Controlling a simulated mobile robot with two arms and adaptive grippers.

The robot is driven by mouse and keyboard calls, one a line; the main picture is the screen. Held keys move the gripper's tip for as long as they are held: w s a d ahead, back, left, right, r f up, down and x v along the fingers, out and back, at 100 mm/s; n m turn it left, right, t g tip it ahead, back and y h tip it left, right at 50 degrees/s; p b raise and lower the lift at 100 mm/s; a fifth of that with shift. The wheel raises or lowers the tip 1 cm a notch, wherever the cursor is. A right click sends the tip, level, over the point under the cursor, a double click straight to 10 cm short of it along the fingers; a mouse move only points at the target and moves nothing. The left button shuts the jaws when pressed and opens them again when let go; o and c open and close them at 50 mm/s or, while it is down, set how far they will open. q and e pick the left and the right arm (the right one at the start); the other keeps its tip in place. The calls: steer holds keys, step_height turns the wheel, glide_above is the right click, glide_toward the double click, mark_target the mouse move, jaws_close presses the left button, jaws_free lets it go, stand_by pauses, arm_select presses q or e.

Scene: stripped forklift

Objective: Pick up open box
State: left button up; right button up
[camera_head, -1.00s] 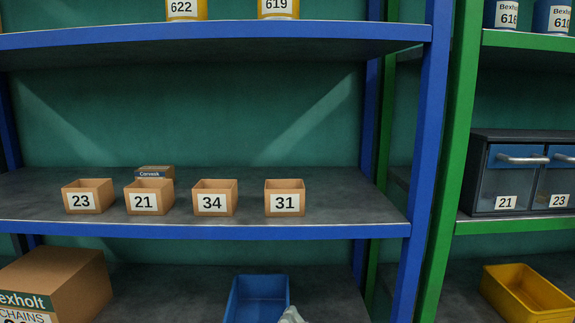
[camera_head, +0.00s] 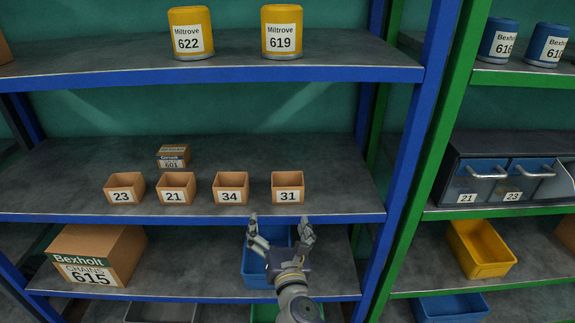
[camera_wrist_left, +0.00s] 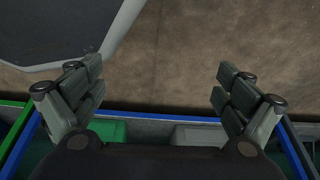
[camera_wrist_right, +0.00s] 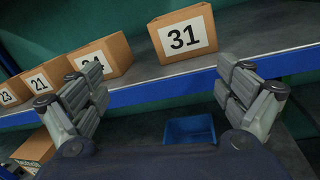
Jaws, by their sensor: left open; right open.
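Several small open cardboard boxes stand in a row along the front of the middle shelf. They are labelled 23 (camera_head: 124,188), 21 (camera_head: 176,188), 34 (camera_head: 231,188) and 31 (camera_head: 287,188). My right gripper (camera_head: 280,226) is open and empty, just below and in front of the shelf edge under box 31. In the right wrist view, box 31 (camera_wrist_right: 183,34) lies ahead of the open fingers (camera_wrist_right: 165,92), apart from them. My left gripper (camera_wrist_left: 160,88) is open and empty in the left wrist view, over the floor. It is not seen in the head view.
A closed small box (camera_head: 173,156) sits behind the row. A large box 615 (camera_head: 97,254) and a blue bin (camera_head: 258,272) stand on the lower shelf. Yellow cans (camera_head: 190,32) stand above. The blue shelf edge (camera_head: 200,219) runs below the boxes; a blue post (camera_head: 408,150) stands right.

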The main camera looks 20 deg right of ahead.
mark_target(288, 192)
steer(key=w+d+r, duration=0.1)
steer(key=w, duration=0.1)
steer(key=w+d+r+n+h+p, duration=0.1)
steer(key=w+d+h+p, duration=0.1)
steer(key=w+d, duration=0.1)
steer(key=shift+w+d+r+g, duration=0.1)
steer(key=shift+w+r+g, duration=0.2)
steer(key=shift+r, duration=0.1)
steer(key=shift+w+d+r+p, duration=0.15)
steer(key=shift+w+p, duration=0.2)
steer(key=shift+w, duration=0.2)
steer(key=x, duration=0.4)
steer(key=shift+w+d, duration=0.1)
steer(key=shift+w, duration=0.05)
arm_select(q)
steer(key=s+a+r+g, duration=0.2)
steer(key=s, duration=0.7)
steer(key=shift+a+g+y, duration=0.15)
steer(key=shift+g+y, duration=0.15)
steer(key=shift+g, duration=0.1)
steer(key=shift+r, duration=0.1)
arm_select(e)
steer(key=c, duration=1.2)
